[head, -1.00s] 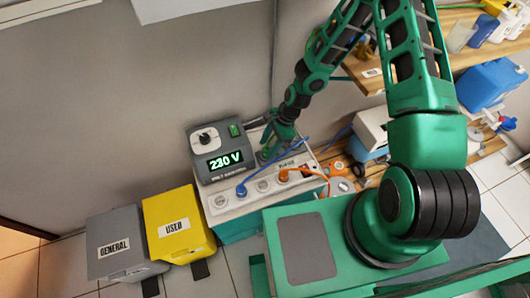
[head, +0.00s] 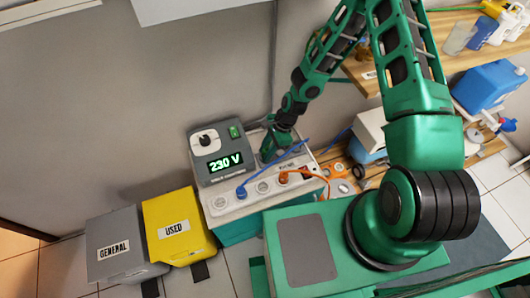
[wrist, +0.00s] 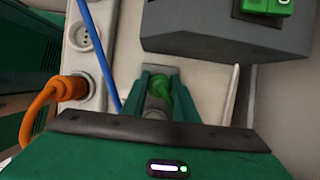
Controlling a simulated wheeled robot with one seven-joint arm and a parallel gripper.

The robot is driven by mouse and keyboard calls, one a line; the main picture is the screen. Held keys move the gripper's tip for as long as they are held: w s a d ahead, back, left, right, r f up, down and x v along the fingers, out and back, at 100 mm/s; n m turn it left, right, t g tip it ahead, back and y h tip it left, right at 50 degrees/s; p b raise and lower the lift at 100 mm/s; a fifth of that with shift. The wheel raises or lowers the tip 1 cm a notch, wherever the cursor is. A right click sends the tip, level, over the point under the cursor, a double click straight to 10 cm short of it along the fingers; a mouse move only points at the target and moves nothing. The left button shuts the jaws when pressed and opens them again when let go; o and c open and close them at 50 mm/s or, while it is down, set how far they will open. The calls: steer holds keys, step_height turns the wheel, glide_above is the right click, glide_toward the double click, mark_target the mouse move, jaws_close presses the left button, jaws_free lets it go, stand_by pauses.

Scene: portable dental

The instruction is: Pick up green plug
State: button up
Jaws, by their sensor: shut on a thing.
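The green plug (wrist: 164,84) shows in the wrist view between the two fingers of my gripper (wrist: 158,88), with a green cable curving down from it. The fingers are shut on it. In the head view my gripper (head: 268,154) is low, behind the socket strip and right of the grey voltage unit; the plug cannot be made out there. Whether the plug touches the surface beneath it cannot be told.
The socket strip (head: 246,201) holds a blue plug (head: 241,192) and an orange plug (head: 284,177); the blue cable (wrist: 103,60) runs close left of my gripper. The grey voltage unit (head: 212,140) stands close by. Yellow (head: 178,222) and grey (head: 118,240) bins stand at left.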

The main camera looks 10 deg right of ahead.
mark_target(266, 150)
step_height(266, 150, up, 10)
steer(key=shift+f, duration=0.1)
stand_by(0.4)
steer(key=shift+w+d, duration=0.1)
